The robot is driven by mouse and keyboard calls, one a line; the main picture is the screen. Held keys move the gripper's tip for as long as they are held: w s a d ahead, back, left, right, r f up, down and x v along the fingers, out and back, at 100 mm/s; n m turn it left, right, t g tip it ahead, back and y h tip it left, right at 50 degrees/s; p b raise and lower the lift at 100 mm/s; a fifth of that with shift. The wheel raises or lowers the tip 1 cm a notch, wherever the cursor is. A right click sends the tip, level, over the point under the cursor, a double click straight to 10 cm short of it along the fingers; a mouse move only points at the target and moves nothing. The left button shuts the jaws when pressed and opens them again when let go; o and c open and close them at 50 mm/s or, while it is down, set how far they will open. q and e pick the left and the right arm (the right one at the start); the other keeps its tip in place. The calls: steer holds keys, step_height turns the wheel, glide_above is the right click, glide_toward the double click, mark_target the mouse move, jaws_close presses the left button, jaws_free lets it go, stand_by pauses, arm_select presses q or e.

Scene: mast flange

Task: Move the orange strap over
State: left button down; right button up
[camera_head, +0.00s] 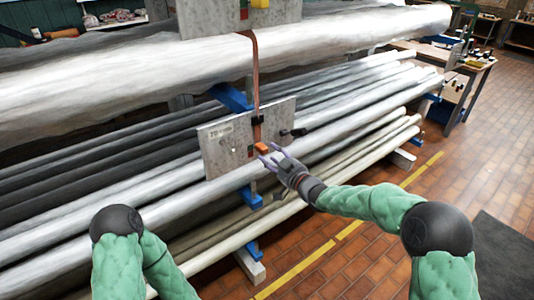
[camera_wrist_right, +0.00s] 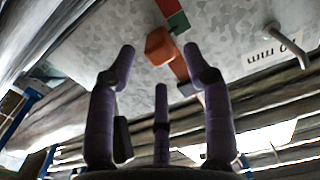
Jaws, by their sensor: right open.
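The orange-brown strap (camera_head: 256,82) hangs from the upper large silver mast down across a grey flange plate (camera_head: 225,147). It ends near a bright orange end piece (camera_head: 262,148) on the plate's lower right part. In the right wrist view the orange end piece (camera_wrist_right: 160,45) lies just beyond the fingertips, between them, with a brown strip (camera_wrist_right: 179,68) beside it. My right gripper (camera_head: 270,158) is open and empty, its purple fingers spread close to the plate. I cannot tell whether a finger touches it. My left arm shows at lower left, but its gripper is out of view.
Long silver and dark masts (camera_head: 100,175) lie stacked on blue supports (camera_head: 232,97). A black peg (camera_head: 297,132) sticks out by the plate's right edge. A workbench (camera_head: 468,75) stands at the upper right. The brick floor (camera_head: 400,225) at right is open, with a yellow line.

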steer(key=v, duration=0.8)
steer(key=shift+s+d, duration=0.2)
steer(key=shift+s, duration=0.15)
steer(key=s+d+f+m+g+h, duration=0.1)
steer(key=s+f+m+g+h, duration=0.25)
steer(key=f, duration=0.95)
steer(key=s+d+f+m+g+h, duration=0.2)
steer(key=s+f, duration=0.2)
steer(key=f, duration=0.9)
steer(key=s+f+m+g, duration=0.1)
steer(key=s+f+g, duration=0.2)
steer(key=s, duration=0.6)
steer(key=s+f+m+g, duration=0.1)
steer(key=s+f+g, duration=0.1)
steer(key=s+f, duration=0.6)
steer(key=s+f+m+g+h, duration=0.1)
steer(key=s+f+m+g, duration=0.1)
steer(key=s+f, duration=0.4)
steer(key=s+g, duration=0.1)
steer(key=s, duration=0.3)
steer(key=shift+s+a+g, duration=0.15)
steer(key=shift+s+g, duration=0.05)
steer(key=shift+g, duration=0.15)
steer(key=shift+f, duration=0.15)
